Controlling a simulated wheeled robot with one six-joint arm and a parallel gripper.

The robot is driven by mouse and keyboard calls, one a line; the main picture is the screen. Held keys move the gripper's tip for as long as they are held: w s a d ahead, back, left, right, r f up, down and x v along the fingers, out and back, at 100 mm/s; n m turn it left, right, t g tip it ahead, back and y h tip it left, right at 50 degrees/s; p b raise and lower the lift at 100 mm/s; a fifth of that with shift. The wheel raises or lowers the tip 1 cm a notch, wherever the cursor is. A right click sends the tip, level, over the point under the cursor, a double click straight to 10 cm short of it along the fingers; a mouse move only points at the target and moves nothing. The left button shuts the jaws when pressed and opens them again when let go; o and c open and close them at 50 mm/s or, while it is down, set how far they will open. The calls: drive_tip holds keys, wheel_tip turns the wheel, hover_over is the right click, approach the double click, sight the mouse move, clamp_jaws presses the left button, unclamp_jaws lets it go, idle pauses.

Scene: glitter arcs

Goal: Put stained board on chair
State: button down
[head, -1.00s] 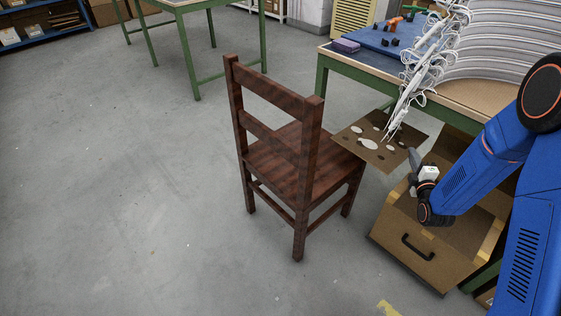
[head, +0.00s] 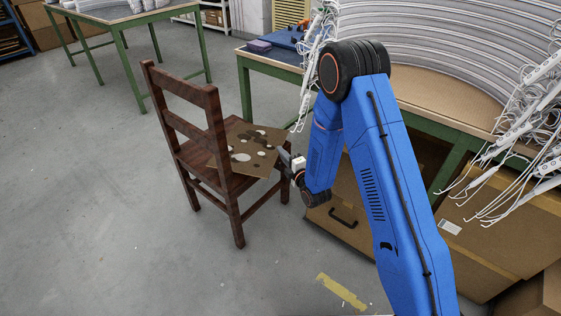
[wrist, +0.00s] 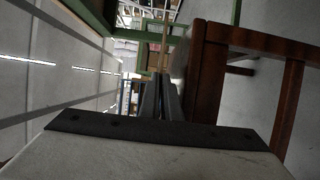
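The stained board (head: 268,140), a thin brown sheet with white and dark blotches, is over the seat of the dark wooden chair (head: 187,118) in the head view. It lies roughly flat, and the chair back hides part of its left side. I cannot tell whether it touches the seat. My gripper (head: 285,157) is at the board's right edge, beside the seat, and is shut on it. In the wrist view my gripper's fingers (wrist: 160,97) are close together, and the chair (wrist: 207,75) stands on the right.
A green-legged workbench (head: 262,68) with coils and hanging cables stands behind and right of the chair. A cardboard box with a black handle (head: 343,217) is below my arm. Another green table (head: 125,18) stands at the back left. The floor at left is clear.

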drive_tip(key=shift+d+f, duration=0.1)
drive_tip(key=shift+f, duration=2.15)
drive_tip(key=c, duration=2)
unclamp_jaws()
